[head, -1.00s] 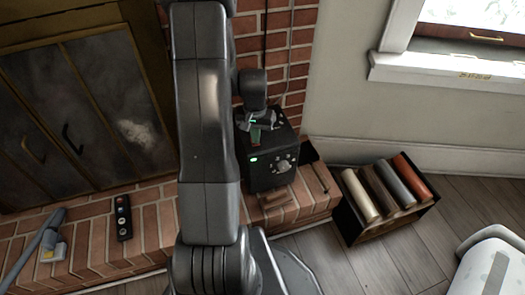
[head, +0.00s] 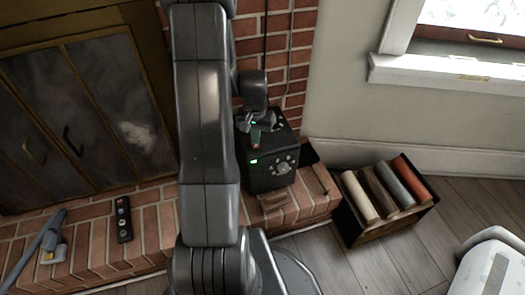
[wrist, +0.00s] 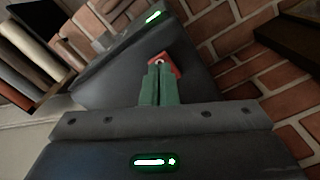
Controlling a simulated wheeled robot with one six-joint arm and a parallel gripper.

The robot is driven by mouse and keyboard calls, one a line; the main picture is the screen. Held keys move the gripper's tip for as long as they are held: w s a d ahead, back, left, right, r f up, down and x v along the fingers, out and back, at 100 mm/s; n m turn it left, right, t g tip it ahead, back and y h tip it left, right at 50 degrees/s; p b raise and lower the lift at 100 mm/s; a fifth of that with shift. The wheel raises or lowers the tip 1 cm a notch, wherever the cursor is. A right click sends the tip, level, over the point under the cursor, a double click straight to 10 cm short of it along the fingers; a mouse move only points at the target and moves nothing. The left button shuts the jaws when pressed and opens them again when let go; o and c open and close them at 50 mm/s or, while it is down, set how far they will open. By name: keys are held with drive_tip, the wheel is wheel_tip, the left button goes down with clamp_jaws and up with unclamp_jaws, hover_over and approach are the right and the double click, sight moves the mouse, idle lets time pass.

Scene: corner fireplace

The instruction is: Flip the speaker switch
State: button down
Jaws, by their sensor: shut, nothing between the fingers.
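The speaker (head: 285,178) is a black box on the brick hearth, with a round knob and a lit green light on its front. Its dark body (wrist: 115,75) and a green light also show in the wrist view. My gripper (head: 255,142) is over the speaker's top, its green fingers shut with nothing between them. In the wrist view, my gripper (wrist: 158,70) points at a small red piece (wrist: 174,64) that looks like the switch. The fingertips overlap it; I cannot tell whether they touch it. Its setting is unclear.
A black remote (head: 123,220) and a grey-blue tool (head: 48,240) lie on the hearth (head: 155,220) to the left. A dark crate (head: 352,222) with several rolls stands right of the hearth. Brick wall rises behind the speaker.

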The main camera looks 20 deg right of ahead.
wheel_tip(320, 180, up, 6)
drive_tip(key=p, duration=0.4)
drive_tip(key=shift+f, duration=0.15)
drive_tip(key=shift+f, duration=0.1)
wheel_tip(320, 180, down, 7)
drive_tip(key=b, duration=0.5)
drive_tip(key=shift+b, duration=0.3)
drive_tip(key=shift+r, duration=0.2)
